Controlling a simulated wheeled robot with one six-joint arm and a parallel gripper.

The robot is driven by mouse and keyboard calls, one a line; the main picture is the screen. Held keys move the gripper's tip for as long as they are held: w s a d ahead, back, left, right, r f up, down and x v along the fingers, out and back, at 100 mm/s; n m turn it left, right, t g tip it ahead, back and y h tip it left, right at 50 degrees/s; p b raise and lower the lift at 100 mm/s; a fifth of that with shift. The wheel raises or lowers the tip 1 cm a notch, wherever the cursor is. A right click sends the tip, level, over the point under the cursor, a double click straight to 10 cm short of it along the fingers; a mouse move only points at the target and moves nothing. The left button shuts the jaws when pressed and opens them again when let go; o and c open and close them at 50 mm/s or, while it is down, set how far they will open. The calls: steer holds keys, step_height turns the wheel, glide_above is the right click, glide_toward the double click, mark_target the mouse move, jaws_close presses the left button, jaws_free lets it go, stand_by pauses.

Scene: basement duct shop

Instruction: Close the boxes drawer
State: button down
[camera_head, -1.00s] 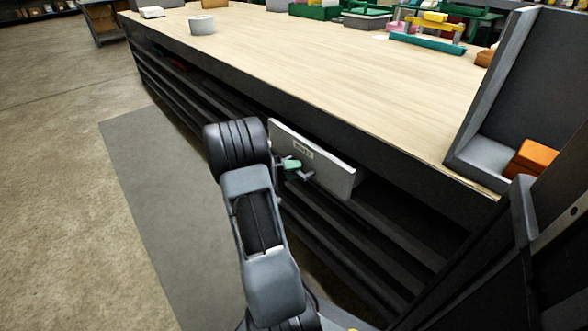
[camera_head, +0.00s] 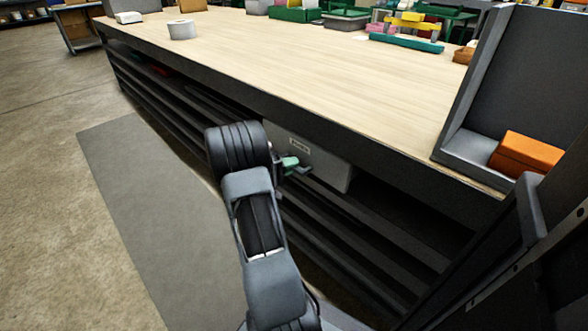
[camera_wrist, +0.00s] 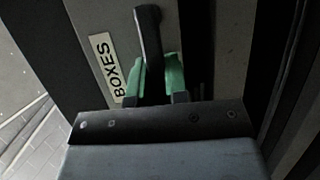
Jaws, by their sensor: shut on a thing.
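The boxes drawer (camera_head: 322,167) has a light grey front under the worktop, and its label reads BOXES in the wrist view (camera_wrist: 105,66). The front is close to the bench face, in the shade of the worktop edge. A dark handle (camera_wrist: 150,48) stands out from the front. My gripper (camera_head: 292,164) is at the handle, with its green fingertips (camera_wrist: 158,76) on both sides of it, shut on it.
The wooden worktop (camera_head: 290,65) runs above the drawer. Dark open shelving (camera_head: 370,225) lies below and beside it. A grey stand with an orange box (camera_head: 527,153) is at the right end. A grey mat (camera_head: 130,190) and clear floor lie left.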

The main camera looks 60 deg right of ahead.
steer(key=c, duration=1.4)
jaws_free()
steer(key=shift+d, duration=0.2)
steer(key=shift+o, duration=1.4)
steer(key=shift+a, duration=0.1)
steer(key=p+v, duration=0.3)
steer(key=v, duration=1)
steer(key=shift+w+a, duration=0.3)
steer(key=s+a+r+n+t+y+p, duration=0.2)
steer(key=a+r+t+y+p, duration=0.2)
steer(key=a+r+p, duration=0.6)
steer(key=s+a+r+n+t+y+p, duration=0.3)
steer(key=a+r+p, duration=0.7)
steer(key=r, duration=0.7)
steer(key=s+a+r+n+t+y+p, duration=0.2)
steer(key=a+r+t+y+p, duration=0.5)
steer(key=a+r+p, duration=0.3)
step_height(320, 180, up, 4)
steer(key=p, duration=0.3)
steer(key=shift+s+r+n+y, duration=0.15)
steer(key=shift+s+n+y, duration=0.15)
steer(key=shift+y, duration=0.1)
